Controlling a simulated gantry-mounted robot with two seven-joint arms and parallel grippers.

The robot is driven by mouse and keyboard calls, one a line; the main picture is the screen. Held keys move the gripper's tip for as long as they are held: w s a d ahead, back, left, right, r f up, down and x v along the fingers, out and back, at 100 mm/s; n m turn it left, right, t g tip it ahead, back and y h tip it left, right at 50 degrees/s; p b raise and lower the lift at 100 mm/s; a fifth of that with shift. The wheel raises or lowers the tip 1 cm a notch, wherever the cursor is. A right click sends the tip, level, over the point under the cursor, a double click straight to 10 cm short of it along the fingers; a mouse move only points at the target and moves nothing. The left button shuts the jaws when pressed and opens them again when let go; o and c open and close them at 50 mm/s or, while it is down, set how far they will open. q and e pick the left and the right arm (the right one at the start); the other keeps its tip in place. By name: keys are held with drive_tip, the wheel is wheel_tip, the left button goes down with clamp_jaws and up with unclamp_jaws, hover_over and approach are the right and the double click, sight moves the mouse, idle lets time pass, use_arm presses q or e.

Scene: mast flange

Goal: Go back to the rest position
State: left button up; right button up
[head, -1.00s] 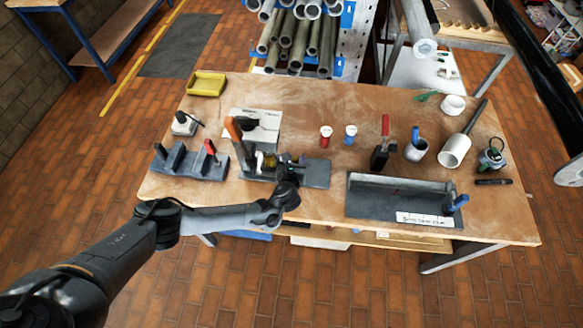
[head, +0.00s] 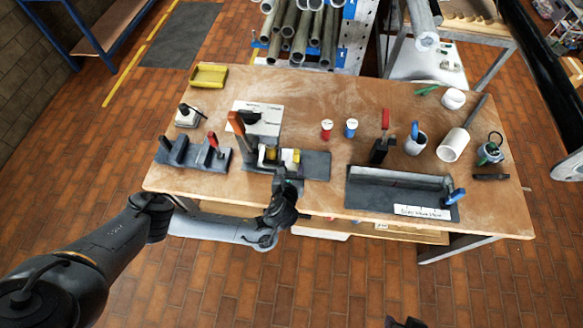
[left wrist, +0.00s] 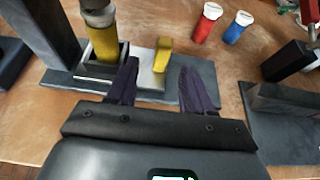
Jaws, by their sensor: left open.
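My left gripper (head: 281,176) is open and empty at the front edge of the wooden workbench (head: 320,100). It also shows in the left wrist view (left wrist: 157,80), its two dark fingers apart. The fingers do not grip either. A small dark shape at the bottom edge of the head view may be my right gripper; its jaws cannot be made out.
Another dark fixture (head: 183,153) and yellow tray (head: 209,76) are left. Floor before the bench is clear.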

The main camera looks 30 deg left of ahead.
use_arm(q)
drive_tip(key=s+d+n+g+h, duration=0.6)
drive_tip(key=s+d+n+g, duration=0.1)
drive_tip(key=s+d+n, duration=0.8)
drive_tip(key=s+a+r+n+g+y+p, duration=0.1)
drive_tip(key=s+a+r+n, duration=0.3)
drive_tip(key=s+a+n, duration=0.35)
drive_tip(key=s+a+r+n+g, duration=0.1)
drive_tip(key=s+a+r+n, duration=0.45)
drive_tip(key=a+n, duration=0.25)
wheel_tip(320, 180, up, 14)
drive_tip(key=p, duration=1.5)
drive_tip(key=shift+d+r+m, duration=0.2)
drive_tip(key=shift+d+m, duration=0.15)
drive_tip(key=shift+d, duration=0.05)
drive_tip(key=shift+w, duration=0.1)
